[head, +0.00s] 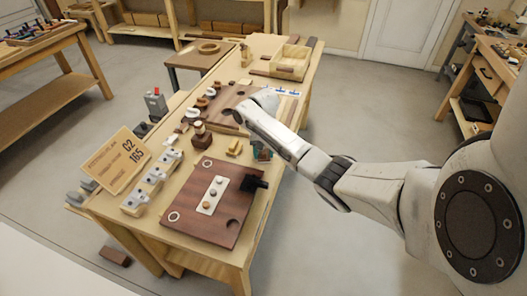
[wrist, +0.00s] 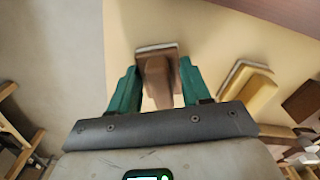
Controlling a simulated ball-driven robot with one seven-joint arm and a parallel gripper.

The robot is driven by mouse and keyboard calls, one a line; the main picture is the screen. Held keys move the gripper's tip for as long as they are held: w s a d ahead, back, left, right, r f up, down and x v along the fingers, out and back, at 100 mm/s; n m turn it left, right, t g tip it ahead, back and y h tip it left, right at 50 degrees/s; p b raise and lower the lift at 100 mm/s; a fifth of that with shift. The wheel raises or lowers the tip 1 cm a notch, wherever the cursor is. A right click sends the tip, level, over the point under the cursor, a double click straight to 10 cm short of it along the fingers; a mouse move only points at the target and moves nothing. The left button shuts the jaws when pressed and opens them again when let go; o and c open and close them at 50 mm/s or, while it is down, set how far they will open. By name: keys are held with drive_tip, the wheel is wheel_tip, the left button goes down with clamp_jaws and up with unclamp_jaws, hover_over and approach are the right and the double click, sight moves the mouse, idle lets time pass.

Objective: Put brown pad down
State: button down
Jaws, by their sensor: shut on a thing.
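My gripper (wrist: 155,78) has its green fingers on both sides of the brown pad (wrist: 156,66) and is shut on it. The pad has a brown block-shaped grip and a pale edge along its far side. In the head view my gripper (head: 262,153) is over the right side of the bench, and the pad in it cannot be made out clearly. Pale bench top (wrist: 120,30) shows around the pad in the wrist view. I cannot tell whether the pad touches the bench.
A yellow pad (wrist: 246,88) lies to the right of my gripper, with a darker brown block (wrist: 301,101) beyond it. A dark brown board (head: 232,228) with a black piece (head: 257,182) lies at the near end. The bench's right edge is close by.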

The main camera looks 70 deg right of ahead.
drive_tip(key=shift+f, duration=0.1)
drive_tip(key=c, duration=0.5)
unclamp_jaws()
wheel_tip(320, 180, up, 12)
idle(0.6)
